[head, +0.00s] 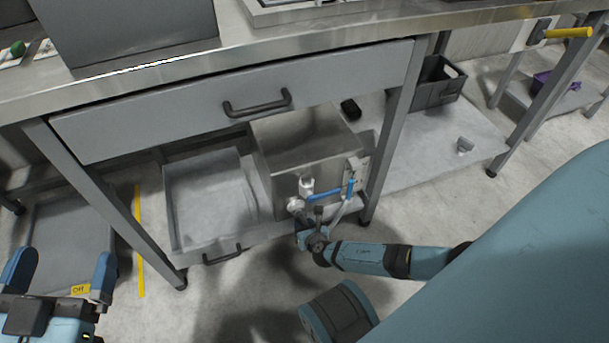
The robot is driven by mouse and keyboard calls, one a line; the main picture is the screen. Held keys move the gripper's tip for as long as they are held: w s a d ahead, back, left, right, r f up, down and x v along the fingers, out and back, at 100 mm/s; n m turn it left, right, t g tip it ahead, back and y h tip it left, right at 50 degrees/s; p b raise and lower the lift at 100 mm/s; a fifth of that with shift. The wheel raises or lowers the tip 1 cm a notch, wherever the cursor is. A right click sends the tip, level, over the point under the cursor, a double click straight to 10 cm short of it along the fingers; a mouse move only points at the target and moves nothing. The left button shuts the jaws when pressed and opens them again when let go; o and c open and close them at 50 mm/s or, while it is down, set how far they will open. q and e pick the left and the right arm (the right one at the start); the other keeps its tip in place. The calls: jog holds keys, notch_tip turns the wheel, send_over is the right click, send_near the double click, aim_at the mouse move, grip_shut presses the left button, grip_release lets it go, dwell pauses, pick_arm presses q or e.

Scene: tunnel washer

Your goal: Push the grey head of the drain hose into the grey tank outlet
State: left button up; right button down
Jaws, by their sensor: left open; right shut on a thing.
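The steel tank (308,140) stands on the low shelf under the workbench. A pale grey fitting on its front, which looks like the tank outlet (307,186), faces me. My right gripper (303,224) is low in front of the tank, shut on what looks like the drain hose. A light grey round end, probably the hose head (295,204), shows just above the gripper, below and left of the outlet. Whether the two touch, I cannot tell. The gripper partly hides the hose. My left gripper (60,274) is open and empty at the lower left, far from the tank.
A blue lever (331,191) sits right of the outlet, close to my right gripper. A grey tray (207,237) lies left of the tank. The workbench drawer (180,115) overhangs both. A dark crate (437,84) stands at the right. Floor in front is mostly clear.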

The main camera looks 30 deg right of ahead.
pick_arm(q)
jog(key=shift+r, duration=0.15)
pick_arm(e)
jog(key=c, duration=0.7)
grip_release()
jog(key=shift+s+r+p, duration=0.25)
jog(key=shift+s+p, duration=0.05)
pick_arm(q)
jog(key=shift+s+d+f+n+g+y+p, duration=0.15)
jog(key=shift+s+d+n+g+p, duration=0.2)
jog(key=shift+s+n+p, duration=0.45)
jog(key=shift+s+d+f+n+g+y+p, duration=0.1)
jog(key=shift+s+d+n+g+p, duration=0.4)
jog(key=shift+p, duration=0.7)
jog(key=shift+s+d+f+n+g+y+p, duration=0.15)
jog(key=shift+s+n+g+p, duration=0.1)
jog(key=shift+n+p, duration=0.65)
pick_arm(e)
jog(key=shift+v, duration=6.5)
